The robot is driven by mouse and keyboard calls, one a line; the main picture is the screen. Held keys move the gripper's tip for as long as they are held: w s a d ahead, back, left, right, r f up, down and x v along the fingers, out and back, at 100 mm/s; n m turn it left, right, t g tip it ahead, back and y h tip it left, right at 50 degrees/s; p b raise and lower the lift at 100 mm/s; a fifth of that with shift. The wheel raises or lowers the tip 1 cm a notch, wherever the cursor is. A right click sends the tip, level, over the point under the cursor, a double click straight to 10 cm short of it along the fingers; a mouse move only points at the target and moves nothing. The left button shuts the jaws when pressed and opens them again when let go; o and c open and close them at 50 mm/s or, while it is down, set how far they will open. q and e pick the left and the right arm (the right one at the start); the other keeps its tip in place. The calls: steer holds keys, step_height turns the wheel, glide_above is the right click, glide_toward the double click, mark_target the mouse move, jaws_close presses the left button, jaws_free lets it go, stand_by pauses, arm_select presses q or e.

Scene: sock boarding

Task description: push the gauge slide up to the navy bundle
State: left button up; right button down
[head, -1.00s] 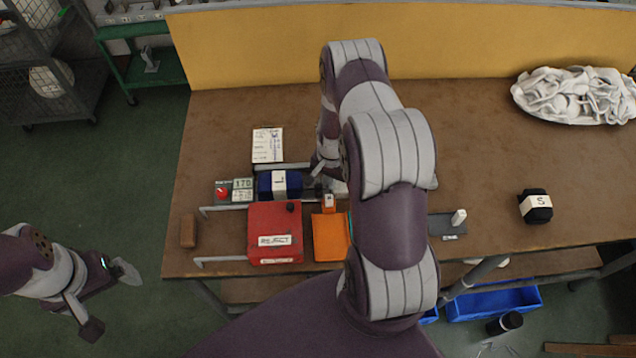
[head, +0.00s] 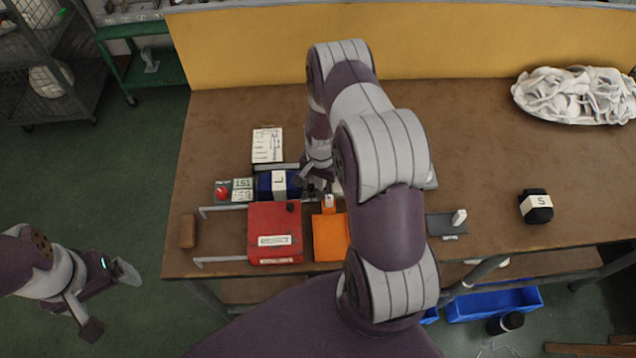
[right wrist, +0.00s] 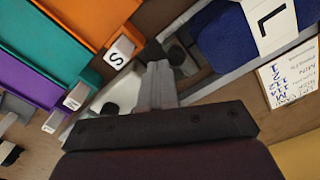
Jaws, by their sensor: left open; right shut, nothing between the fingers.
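The navy bundle (head: 272,186) lies in the gauge on the table, with a white band marked L. It also shows at the upper right of the right wrist view (right wrist: 219,36). The gauge display (head: 242,184) reads about 151. The metal gauge slide (right wrist: 188,52) shows between the bundle and my right gripper in the right wrist view. My right gripper (head: 317,189) is shut and empty, just right of the bundle; its fingers (right wrist: 158,84) are at the slide. Whether slide and bundle touch is unclear. My left gripper (head: 111,300) is open, off the table's left side.
A red box (head: 275,228) and an orange bin (head: 330,240) stand in front of the gauge. A written card (head: 267,144) lies behind it. A black bundle marked S (head: 536,207) and a pile of white socks (head: 575,96) are at the right.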

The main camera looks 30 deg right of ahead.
steer(key=shift+w+a, duration=0.35)
steer(key=shift+a, duration=0.2)
steer(key=shift+w+a, duration=0.3)
steer(key=shift+a, duration=0.35)
stand_by(0.6)
steer(key=shift+s+d, duration=0.15)
steer(key=shift+d, duration=0.25)
step_height(320, 180, up, 7)
steer(key=p, duration=0.5)
steer(key=shift+s+d+r, duration=0.1)
stand_by(0.4)
